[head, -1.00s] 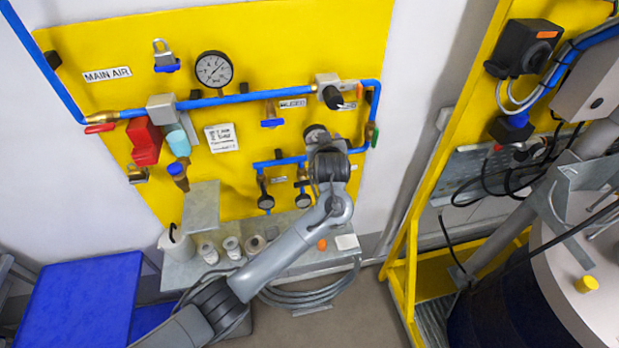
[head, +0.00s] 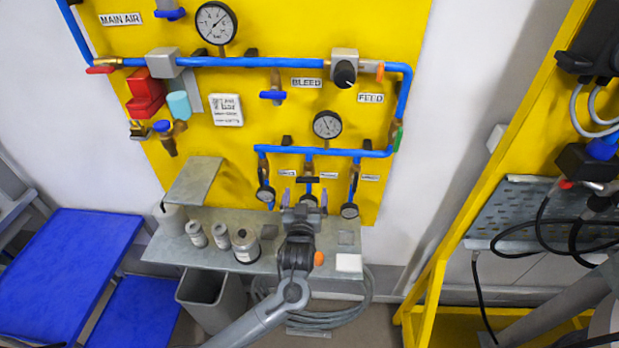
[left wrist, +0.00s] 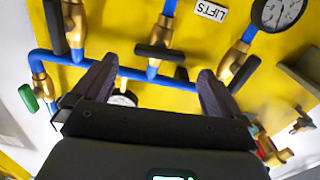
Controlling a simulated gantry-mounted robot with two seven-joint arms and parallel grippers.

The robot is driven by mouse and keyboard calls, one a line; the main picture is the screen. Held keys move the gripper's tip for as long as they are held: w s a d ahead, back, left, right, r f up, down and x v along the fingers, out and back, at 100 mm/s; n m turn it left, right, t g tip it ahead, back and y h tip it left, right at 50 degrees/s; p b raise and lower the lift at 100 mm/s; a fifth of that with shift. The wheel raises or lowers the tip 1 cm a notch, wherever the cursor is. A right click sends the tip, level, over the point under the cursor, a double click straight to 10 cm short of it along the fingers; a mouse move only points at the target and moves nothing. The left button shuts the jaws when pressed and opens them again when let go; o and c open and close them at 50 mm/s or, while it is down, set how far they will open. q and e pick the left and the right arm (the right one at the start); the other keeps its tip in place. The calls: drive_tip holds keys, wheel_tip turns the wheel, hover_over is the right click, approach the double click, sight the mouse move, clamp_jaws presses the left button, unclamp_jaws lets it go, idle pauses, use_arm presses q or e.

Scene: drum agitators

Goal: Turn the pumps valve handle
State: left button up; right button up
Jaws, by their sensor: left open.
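Three valves hang from the lower blue pipe (head: 345,152) on the yellow panel. Their small labels are hard to read in the head view; the left wrist view shows one reading LIFTS (left wrist: 210,10), upside down. I cannot read which valve is marked pumps. The middle valve has a dark bar handle (left wrist: 159,51), lying across the view between my fingers' lines and apart from them. My left gripper (head: 305,196) is open and empty in front of this middle valve; it also shows in the left wrist view (left wrist: 157,70). My right gripper is not in view.
A small gauge (head: 327,125) sits above the lower pipe. Valves with dark handles stand on either side of the middle one. A grey shelf (head: 215,255) with several jars lies below. A yellow frame (head: 490,160) stands at the right.

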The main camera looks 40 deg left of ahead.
sight(307, 182)
use_arm(q)
drive_tip(key=x, duration=0.8)
drive_tip(key=shift+w+a, duration=0.2)
drive_tip(key=shift+w, duration=0.1)
drive_tip(key=shift+c, duration=0.2)
